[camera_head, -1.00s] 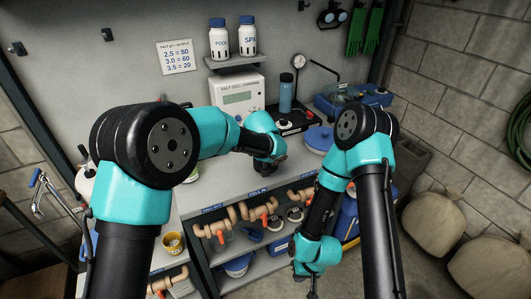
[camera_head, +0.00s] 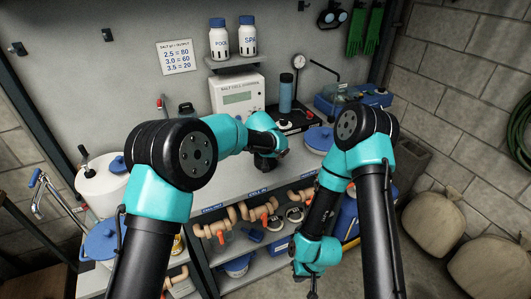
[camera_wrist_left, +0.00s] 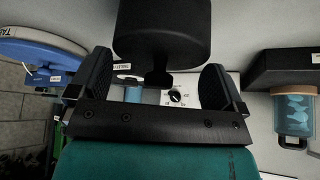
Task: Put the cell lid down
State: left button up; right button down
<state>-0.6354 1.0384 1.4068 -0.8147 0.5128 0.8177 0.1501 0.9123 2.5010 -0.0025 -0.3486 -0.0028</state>
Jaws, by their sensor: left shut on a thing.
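My left gripper (camera_head: 266,158) is over the back of the bench, in front of the white salt cell charger (camera_head: 238,97). In the left wrist view its two fingers (camera_wrist_left: 158,78) stand on either side of the narrow stem of a black, rounded thing, which I take to be the cell lid (camera_wrist_left: 160,32). The gripper is shut on it. In the head view the lid is hardly distinguishable from the dark gripper. My right gripper (camera_head: 313,289) hangs low in front of the shelves, pointing down; its fingers are too small to judge.
A blue bottle (camera_head: 285,95) and a black tray (camera_head: 299,124) stand right of the charger. A blue round lid (camera_head: 319,138) lies to their right. Tan pipes with orange handles (camera_head: 252,214) run below the bench edge. A white tub (camera_head: 103,185) stands at left.

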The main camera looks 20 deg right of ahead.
pick_arm(q)
jog(key=shift+f, duration=0.55)
jog(key=shift+f, duration=0.15)
jog(key=o, duration=0.5)
jog(key=shift+s+r, duration=0.1)
jog(key=shift+r, duration=0.3)
jog(key=v, duration=1.1)
jog(key=shift+s+a+r, duration=0.1)
jog(key=shift+r, duration=0.05)
